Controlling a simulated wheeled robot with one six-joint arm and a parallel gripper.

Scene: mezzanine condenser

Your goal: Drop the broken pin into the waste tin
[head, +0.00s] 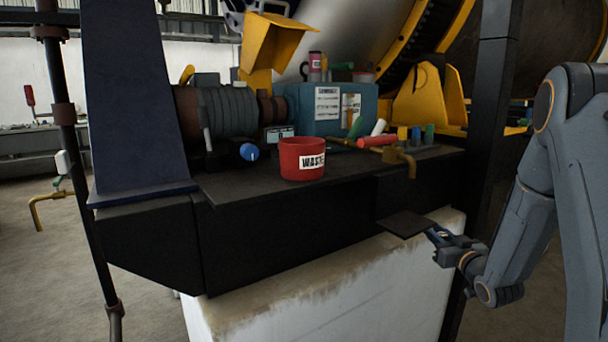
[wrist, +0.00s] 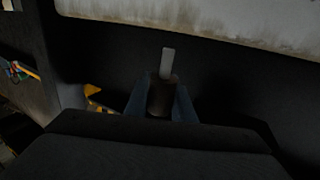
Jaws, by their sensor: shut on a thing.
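The waste tin (head: 302,160) is red, labelled WASTE, and stands upright on the dark ledge in the head view. Its inside is mostly hidden by its front wall. My gripper (head: 437,235) is right of and lower than the tin, well apart from it, beside a small dark plate at the ledge's front. In the wrist view my gripper (wrist: 160,100) is shut on the broken pin, whose pale grey end (wrist: 168,61) sticks out past the fingers; a darker part sits between them. The pin is too small to make out in the head view.
The small dark plate (head: 405,224) juts out below the ledge (head: 262,190). A brass tap (head: 400,158), a red cylinder (head: 377,141) and several small coloured items lie right of the tin. A blue-grey box (head: 335,122) stands behind it. A dark post (head: 487,130) rises at right.

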